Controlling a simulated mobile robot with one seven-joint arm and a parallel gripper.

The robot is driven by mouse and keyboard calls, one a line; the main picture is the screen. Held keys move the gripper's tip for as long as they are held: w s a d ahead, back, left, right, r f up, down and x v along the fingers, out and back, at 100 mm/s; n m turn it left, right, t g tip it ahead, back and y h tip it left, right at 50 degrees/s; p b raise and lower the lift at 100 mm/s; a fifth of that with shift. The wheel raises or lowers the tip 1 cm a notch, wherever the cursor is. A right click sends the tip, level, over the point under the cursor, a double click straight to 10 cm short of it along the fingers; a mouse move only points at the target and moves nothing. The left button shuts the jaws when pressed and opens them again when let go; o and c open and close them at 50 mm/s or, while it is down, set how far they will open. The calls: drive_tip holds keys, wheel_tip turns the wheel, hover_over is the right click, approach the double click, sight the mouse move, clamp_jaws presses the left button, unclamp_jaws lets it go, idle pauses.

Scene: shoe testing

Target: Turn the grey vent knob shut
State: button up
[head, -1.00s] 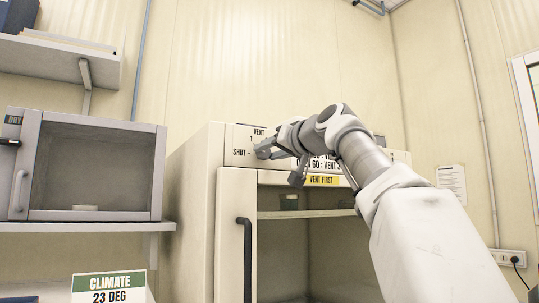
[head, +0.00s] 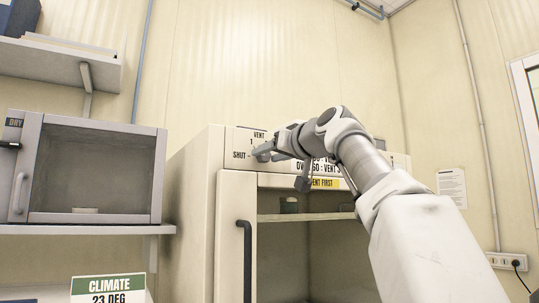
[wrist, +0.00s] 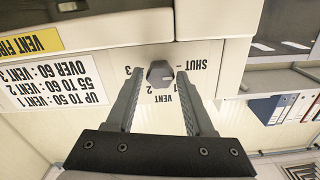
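The grey vent knob (wrist: 160,74) is a small faceted knob on the pale front panel of the cabinet, seen upside down in the wrist view. Printed marks SHUT, 1, 2 and 3 stand around it; I cannot tell which one it points at. My gripper (wrist: 160,78) is open, with its two fingertips on either side of the knob and a visible gap at each side. In the head view my gripper (head: 281,167) is at the panel's upper left, beside the SHUT mark, and it hides the knob.
A vent chart (wrist: 50,85) is printed on the panel beside a yellow VENT FIRST label (wrist: 30,42). The cabinet (head: 192,200) has a dark door handle (head: 245,260) below. A grey dry box (head: 95,170) stands on a shelf at left.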

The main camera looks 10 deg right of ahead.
drive_tip(key=shift+o, duration=1.1)
drive_tip(key=shift+s, duration=0.1)
drive_tip(key=b+v, duration=0.4)
drive_tip(key=v, duration=1.3)
drive_tip(key=shift+s+b, duration=0.15)
drive_tip(key=shift+b, duration=0.25)
